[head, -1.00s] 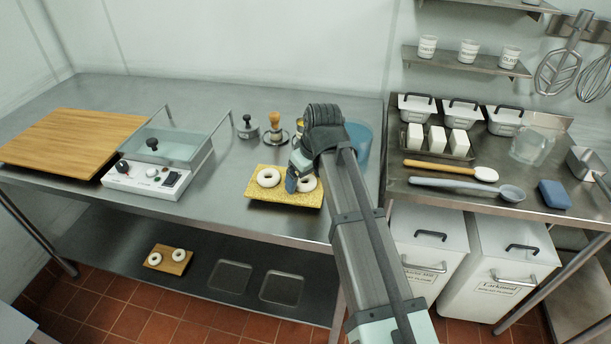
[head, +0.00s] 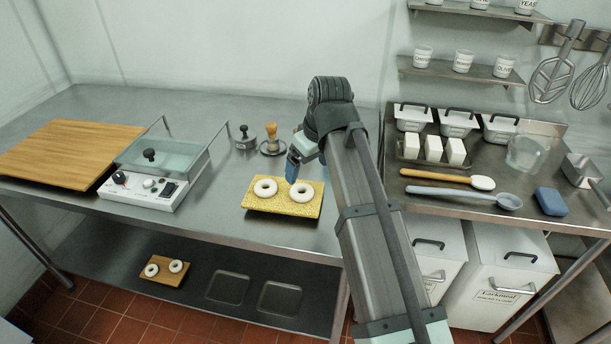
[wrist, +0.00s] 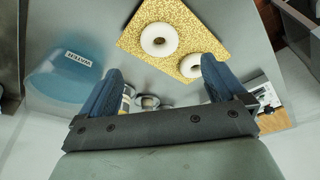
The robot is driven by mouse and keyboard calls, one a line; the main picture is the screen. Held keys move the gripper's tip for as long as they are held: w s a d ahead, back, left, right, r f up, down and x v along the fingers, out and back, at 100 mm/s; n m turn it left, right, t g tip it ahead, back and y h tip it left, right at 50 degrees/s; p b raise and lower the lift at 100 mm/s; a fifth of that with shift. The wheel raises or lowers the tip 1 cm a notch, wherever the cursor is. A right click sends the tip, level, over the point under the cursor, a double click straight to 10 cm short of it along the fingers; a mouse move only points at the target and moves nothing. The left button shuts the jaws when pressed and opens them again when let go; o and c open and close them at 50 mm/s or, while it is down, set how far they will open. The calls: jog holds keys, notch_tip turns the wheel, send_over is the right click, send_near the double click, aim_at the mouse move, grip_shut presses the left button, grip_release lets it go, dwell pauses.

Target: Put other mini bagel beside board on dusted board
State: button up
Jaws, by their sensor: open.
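The yellow dusted board (head: 283,209) lies on the steel table, left of my arm. Two white mini bagels rest flat on it side by side: a left bagel (head: 256,189) and a right bagel (head: 301,204). No bagel lies on the table beside this board. My gripper (head: 291,173) is just above and behind the right bagel. In the wrist view my gripper (wrist: 162,66) is open, with nothing between its fingers. That view also shows the dusted board (wrist: 186,20) with one bagel (wrist: 143,40) and the other bagel (wrist: 193,74), near the right finger.
A brush (head: 271,138) and a black-knobbed tool (head: 245,137) stand behind. A blue water tub (wrist: 60,80) is near my gripper. A small wooden board (head: 165,278) with two bagels is below.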

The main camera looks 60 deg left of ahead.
jog(key=shift+v, duration=1.7)
